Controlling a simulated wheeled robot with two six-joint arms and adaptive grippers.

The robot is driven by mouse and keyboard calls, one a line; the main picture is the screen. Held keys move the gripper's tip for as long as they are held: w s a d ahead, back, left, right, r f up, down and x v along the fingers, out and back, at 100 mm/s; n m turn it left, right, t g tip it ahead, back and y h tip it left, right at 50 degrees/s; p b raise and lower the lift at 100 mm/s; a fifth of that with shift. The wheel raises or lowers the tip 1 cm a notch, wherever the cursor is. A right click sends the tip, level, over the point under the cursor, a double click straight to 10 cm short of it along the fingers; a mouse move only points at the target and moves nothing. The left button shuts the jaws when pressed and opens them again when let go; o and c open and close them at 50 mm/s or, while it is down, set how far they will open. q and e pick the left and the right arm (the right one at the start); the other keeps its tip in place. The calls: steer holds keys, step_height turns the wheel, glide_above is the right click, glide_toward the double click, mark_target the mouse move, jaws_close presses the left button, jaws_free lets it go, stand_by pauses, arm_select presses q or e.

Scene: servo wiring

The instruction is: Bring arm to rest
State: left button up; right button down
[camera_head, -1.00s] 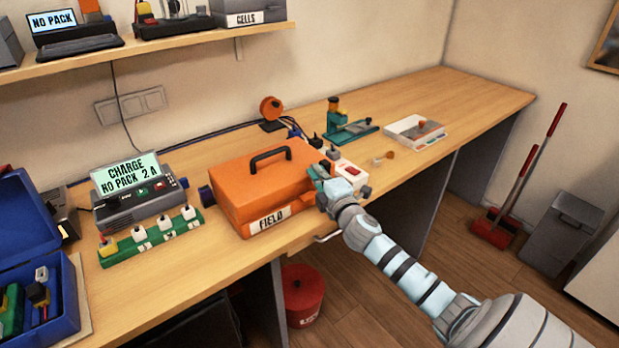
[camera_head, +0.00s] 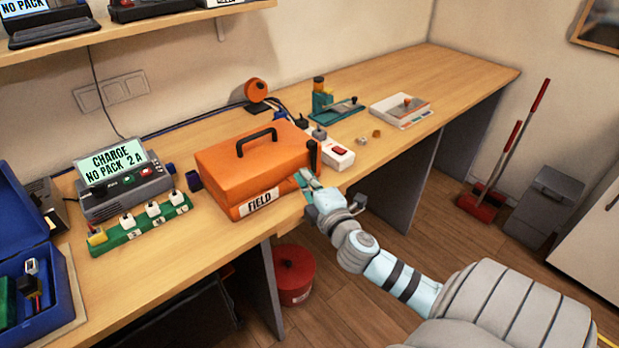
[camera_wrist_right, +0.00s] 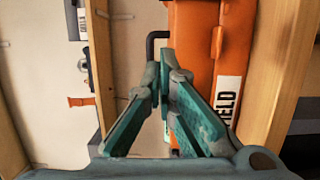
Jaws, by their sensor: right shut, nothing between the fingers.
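My right gripper (camera_head: 306,182) is shut and empty. In the head view its tips are at the front right corner of the orange FIELD case (camera_head: 238,168), near the bench's front edge; I cannot tell whether they touch it. In the right wrist view the shut fingers (camera_wrist_right: 163,70) point at the case (camera_wrist_right: 195,45), with its black handle (camera_wrist_right: 152,48) just beyond the tips. My right arm reaches in from the lower right. My left gripper is not in view.
A white power strip (camera_head: 338,154) with a red switch lies right of the case. The charger (camera_head: 122,185) and a green strip (camera_head: 140,228) stand left. A blue box (camera_head: 45,325) is at far left. A red bin (camera_head: 296,280) is on the floor. The bench's far right is clear.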

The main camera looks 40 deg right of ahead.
steer(key=shift+v, duration=0.95)
steer(key=s+d+f+m+g+y, duration=0.1)
steer(key=d+f+m+g, duration=0.15)
steer(key=f, duration=0.75)
steer(key=s+d+f+m+g, duration=0.1)
steer(key=s+f+m+g, duration=0.15)
steer(key=f, duration=0.65)
steer(key=s+f+m+g, duration=0.2)
steer(key=s+f, duration=0.3)
steer(key=f, duration=0.4)
steer(key=s+f+m+g, duration=0.2)
steer(key=s+f, duration=0.3)
steer(key=f, duration=0.3)
steer(key=s+a+f+m+g+y, duration=0.1)
steer(key=s+a+f+g, duration=0.1)
steer(key=s+a+f, duration=0.3)
steer(key=s+a+f+m+g+y, duration=0.1)
steer(key=s+a+f, duration=0.4)
steer(key=s, duration=0.7)
steer(key=s+a+f+m+g+y, duration=0.1)
steer(key=s+a+f+m+g, duration=0.2)
steer(key=s, duration=0.5)
step_height(320, 180, down, 3)
steer(key=shift+s+a+r+g, duration=0.15)
steer(key=shift+s+a+g, duration=0.3)
steer(key=shift+a, duration=0.55)
